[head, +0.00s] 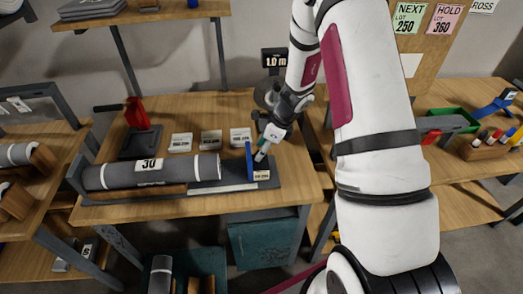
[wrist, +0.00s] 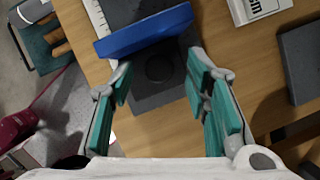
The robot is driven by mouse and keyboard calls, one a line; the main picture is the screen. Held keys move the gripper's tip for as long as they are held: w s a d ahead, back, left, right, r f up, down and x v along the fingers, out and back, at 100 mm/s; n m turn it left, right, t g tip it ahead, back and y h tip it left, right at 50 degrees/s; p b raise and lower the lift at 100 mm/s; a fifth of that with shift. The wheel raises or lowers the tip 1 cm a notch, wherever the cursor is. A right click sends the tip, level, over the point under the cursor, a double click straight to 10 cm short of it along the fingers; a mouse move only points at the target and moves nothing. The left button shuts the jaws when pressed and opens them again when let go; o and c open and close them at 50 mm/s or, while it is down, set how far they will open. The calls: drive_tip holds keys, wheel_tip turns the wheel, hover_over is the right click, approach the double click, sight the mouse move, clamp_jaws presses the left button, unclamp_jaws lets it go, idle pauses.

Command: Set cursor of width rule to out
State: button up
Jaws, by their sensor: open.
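The width rule is a long dark base (head: 221,188) on the wooden table, with a white scale strip along it. A grey roll (head: 198,166) marked 30 lies along it at the left. The blue upright cursor (head: 249,161) stands right of the roll's end, apart from it. A small pale label (head: 262,175) is at the base's right end; its writing is too small to read. My gripper (head: 262,150) is at the cursor's right side. In the wrist view, its teal-padded fingers (wrist: 160,75) are open over the dark base, with the blue cursor (wrist: 145,32) just beyond the tips.
Several pale cards (head: 211,140) lie behind the roll. Another table (head: 455,185) at the right holds a green tray.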

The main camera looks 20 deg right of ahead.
drive_tip(key=v, duration=1.1)
drive_tip(key=shift+s, duration=0.1)
drive_tip(key=s+a+r+n, duration=0.4)
drive_tip(key=a+r+n, duration=0.15)
drive_tip(key=r, duration=0.25)
drive_tip(key=s+a+r+n, duration=0.45)
drive_tip(key=r+n, duration=0.25)
drive_tip(key=r, duration=0.2)
drive_tip(key=s+r+n+t+h, duration=0.1)
drive_tip(key=s+r+n, duration=0.2)
drive_tip(key=s+n, duration=0.3)
drive_tip(key=s+a+r+n+t+h, duration=0.1)
drive_tip(key=s+r+n+h, duration=0.1)
drive_tip(key=s+r+n, duration=0.2)
drive_tip(key=s+n, duration=0.3)
drive_tip(key=s, duration=0.3)
drive_tip(key=shift+a+r+t, duration=0.2)
drive_tip(key=shift+t, duration=0.2)
